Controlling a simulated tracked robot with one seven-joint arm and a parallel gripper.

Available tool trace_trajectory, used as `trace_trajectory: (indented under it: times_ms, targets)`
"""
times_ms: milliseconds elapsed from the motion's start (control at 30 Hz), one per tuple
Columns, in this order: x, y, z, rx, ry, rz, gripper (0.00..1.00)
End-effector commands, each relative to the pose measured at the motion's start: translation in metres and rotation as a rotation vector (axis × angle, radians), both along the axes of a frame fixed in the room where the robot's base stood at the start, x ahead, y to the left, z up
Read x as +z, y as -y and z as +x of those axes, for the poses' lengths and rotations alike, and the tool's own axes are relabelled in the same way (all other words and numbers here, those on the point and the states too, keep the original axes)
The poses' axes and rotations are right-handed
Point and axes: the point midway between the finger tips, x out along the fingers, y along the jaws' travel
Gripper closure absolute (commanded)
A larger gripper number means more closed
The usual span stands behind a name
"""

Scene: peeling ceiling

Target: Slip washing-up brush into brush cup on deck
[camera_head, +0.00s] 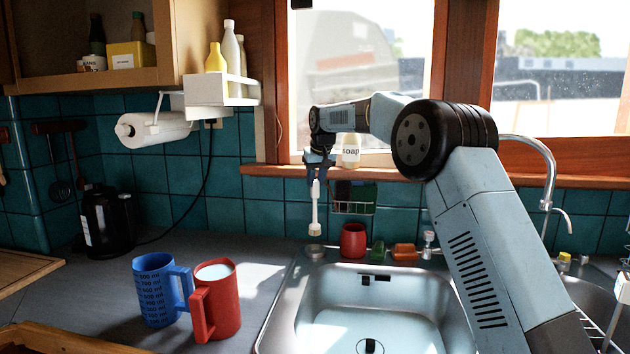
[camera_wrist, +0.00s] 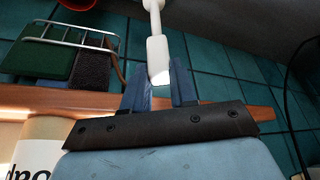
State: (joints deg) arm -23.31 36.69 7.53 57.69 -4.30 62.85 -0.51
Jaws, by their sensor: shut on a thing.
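The white washing-up brush (camera_head: 315,208) hangs roughly upright with its head down, above the back left corner of the sink. My gripper (camera_head: 316,177) is shut on the upper end of its handle. In the wrist view the handle (camera_wrist: 157,50) sits between the fingertips of my gripper (camera_wrist: 158,82). A red cup (camera_head: 353,241), which looks like the brush cup, stands on the deck behind the basin, to the right of the brush and lower. Its edge also shows in the wrist view (camera_wrist: 78,4). The brush and the cup are apart.
A wire caddy (camera_head: 352,208) with sponges hangs behind the cup. A soap bottle (camera_head: 350,152) stands on the sill. A small metal piece (camera_head: 314,252) lies below the brush. An orange item (camera_head: 404,251) sits right of the cup. Blue (camera_head: 154,290) and red (camera_head: 217,300) jugs stand left.

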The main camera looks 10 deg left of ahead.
Motion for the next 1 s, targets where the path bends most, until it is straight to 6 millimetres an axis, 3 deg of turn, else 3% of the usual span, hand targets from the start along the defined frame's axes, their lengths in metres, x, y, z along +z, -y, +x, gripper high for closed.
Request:
trace_trajectory:
  times_ms: [700,1000]
  targets:
    - [-0.046,0.001,0.000,-0.001,0.000,0.000,1.00]
    - [-0.055,0.001,-0.001,-0.001,0.000,0.000,1.00]
